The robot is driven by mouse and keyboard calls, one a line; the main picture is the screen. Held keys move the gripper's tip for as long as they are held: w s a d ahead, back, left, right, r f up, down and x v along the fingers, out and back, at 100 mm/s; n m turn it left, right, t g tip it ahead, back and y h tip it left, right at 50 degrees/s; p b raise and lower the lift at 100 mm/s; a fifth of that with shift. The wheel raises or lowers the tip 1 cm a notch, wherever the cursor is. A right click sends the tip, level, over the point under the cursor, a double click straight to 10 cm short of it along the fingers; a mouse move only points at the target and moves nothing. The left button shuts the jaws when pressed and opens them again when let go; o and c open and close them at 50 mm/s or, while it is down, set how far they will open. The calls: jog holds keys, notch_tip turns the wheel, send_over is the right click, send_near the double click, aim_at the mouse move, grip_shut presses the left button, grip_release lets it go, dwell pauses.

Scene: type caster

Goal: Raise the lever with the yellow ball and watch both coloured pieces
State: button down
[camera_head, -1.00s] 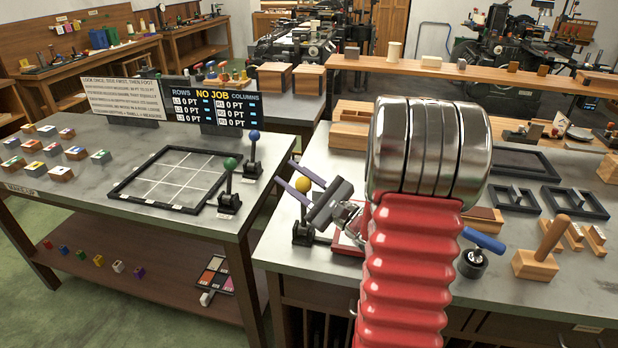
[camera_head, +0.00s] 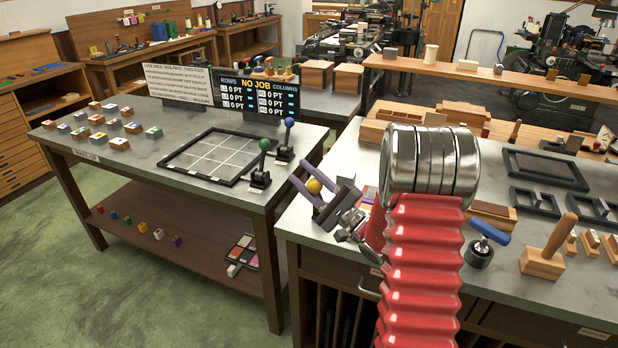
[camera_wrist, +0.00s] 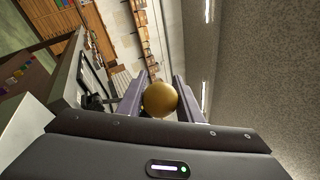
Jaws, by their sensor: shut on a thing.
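The yellow ball (camera_head: 314,186) sits between the two purple fingers of my gripper (camera_head: 301,172), near the left edge of the right-hand bench. In the wrist view the yellow ball (camera_wrist: 160,99) fills the gap between the fingers, and my gripper (camera_wrist: 160,76) is shut on it. The lever's shaft and base are hidden behind my gripper and wrist. A small pinkish-red patch (camera_head: 370,194) shows on the bench just right of my gripper, partly covered by my arm. I cannot tell which are the two coloured pieces.
A green-ball lever (camera_head: 265,144) and a blue-ball lever (camera_head: 289,122) stand on the left bench beside a gridded frame (camera_head: 176,157). The board (camera_head: 262,92) reads NO JOB. A blue-handled tool (camera_head: 488,232) and wooden stamp (camera_head: 542,262) stand right of my arm.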

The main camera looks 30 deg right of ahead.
jog(key=shift+s+a+f, duration=0.1)
jog(key=shift+a+f, duration=0.05)
jog(key=shift+f, duration=0.2)
jog(key=c, duration=1.7)
grip_release()
jog(key=o, duration=0.4)
jog(key=shift+r, duration=0.15)
jog(key=v, duration=1.4)
